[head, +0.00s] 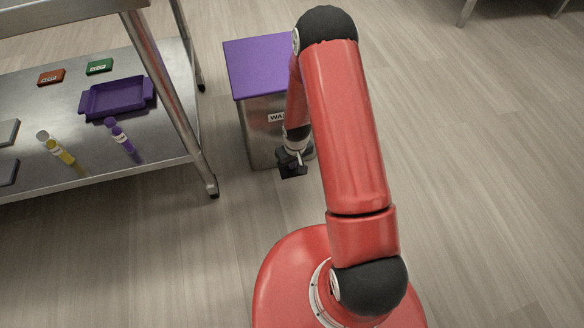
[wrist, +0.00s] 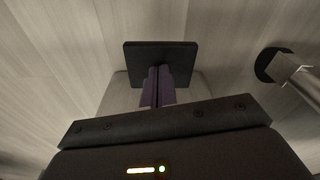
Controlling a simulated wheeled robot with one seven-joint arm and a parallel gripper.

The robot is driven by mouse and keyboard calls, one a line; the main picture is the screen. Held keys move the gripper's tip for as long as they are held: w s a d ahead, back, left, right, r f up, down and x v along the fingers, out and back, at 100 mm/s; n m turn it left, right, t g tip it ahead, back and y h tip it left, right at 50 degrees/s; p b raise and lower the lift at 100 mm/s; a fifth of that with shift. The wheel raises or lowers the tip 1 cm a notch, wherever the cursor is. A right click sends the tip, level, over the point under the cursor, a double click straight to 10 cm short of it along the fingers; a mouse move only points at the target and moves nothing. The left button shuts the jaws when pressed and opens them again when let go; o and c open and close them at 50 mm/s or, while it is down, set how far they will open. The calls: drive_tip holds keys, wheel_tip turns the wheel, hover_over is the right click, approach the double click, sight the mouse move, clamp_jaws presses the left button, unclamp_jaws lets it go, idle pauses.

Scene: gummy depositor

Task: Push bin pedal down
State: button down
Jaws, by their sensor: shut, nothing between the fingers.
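The waste bin (head: 262,125) is a steel box with a purple lid (head: 262,62). It stands on the floor behind my arm, its lid down and its front label partly covered. My gripper (head: 292,168) is low at the bin's front, near the floor. In the wrist view the black pedal (wrist: 135,57) is a flat plate. My gripper's closed fingers (wrist: 158,82) reach over the pedal, empty, with their tips overlapping it in the picture. I cannot tell whether they touch it.
A steel shelf table (head: 75,177) stands left of the bin, holding a purple tray (head: 117,97), small boxes and tubes. Its leg foot (head: 211,188) is close to the bin; a round leg foot (wrist: 268,64) shows in the wrist view. The floor at right is clear.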

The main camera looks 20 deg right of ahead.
sight(297, 175)
wheel_tip(297, 175, down, 4)
drive_tip(key=b, duration=0.3)
drive_tip(key=shift+w+r, duration=0.15)
drive_tip(key=shift+r, duration=0.15)
drive_tip(key=shift+s+d+r, duration=0.15)
drive_tip(key=shift+s, duration=0.4)
drive_tip(key=shift+s+d+r, duration=0.1)
drive_tip(key=shift+s+r, duration=0.1)
drive_tip(key=shift+s, duration=0.3)
drive_tip(key=shift+s+d+r, duration=0.15)
drive_tip(key=shift+s, duration=0.4)
wheel_tip(297, 175, up, 8)
drive_tip(key=p, duration=0.1)
drive_tip(key=shift+s+p, duration=0.4)
drive_tip(key=shift+d+f, duration=0.1)
